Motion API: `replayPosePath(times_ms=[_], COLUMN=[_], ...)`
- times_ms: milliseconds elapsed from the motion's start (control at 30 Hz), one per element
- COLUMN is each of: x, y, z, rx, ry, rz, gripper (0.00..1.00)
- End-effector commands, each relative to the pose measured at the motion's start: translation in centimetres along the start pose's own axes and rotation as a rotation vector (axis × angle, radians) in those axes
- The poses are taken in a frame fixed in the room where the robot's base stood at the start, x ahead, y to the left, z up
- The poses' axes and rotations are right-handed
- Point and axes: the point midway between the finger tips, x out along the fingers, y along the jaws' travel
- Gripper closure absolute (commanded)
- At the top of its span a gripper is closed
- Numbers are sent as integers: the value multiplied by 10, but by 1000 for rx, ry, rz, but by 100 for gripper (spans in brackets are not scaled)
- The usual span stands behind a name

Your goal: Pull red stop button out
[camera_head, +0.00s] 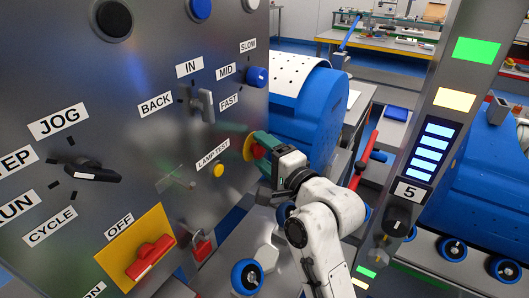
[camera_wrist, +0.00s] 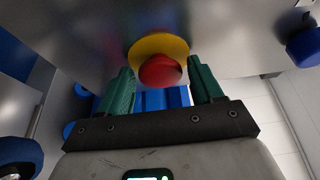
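The red stop button (camera_wrist: 160,71) has a round mushroom head in front of a yellow round plate (camera_wrist: 158,46) on the grey metal panel. In the head view the red button (camera_head: 257,151) is partly hidden by my gripper. My gripper (camera_wrist: 160,87) has two green fingers, spread apart, one on each side of the button in the wrist view. Gaps show between the button and both fingers, so they do not appear to touch it. In the head view my gripper (camera_head: 262,146) reaches to the panel's right edge.
The panel carries a yellow LAMP TEST button (camera_head: 218,171), an IN/BACK lever (camera_head: 205,105), a blue knob (camera_head: 257,76) and a red OFF switch (camera_head: 151,257). A blue tub (camera_head: 312,115) stands behind my gripper. A post with a black knob (camera_head: 397,220) stands at right.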

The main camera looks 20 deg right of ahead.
Motion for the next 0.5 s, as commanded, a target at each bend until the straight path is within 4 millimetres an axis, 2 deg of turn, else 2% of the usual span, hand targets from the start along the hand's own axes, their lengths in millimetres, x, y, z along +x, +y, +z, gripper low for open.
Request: replayPosePath(times_ms=[67,500], x=[0,0], y=[0,0], z=[0,0], rx=[0,0], ry=[0,0], rz=[0,1], gripper=[42,84])
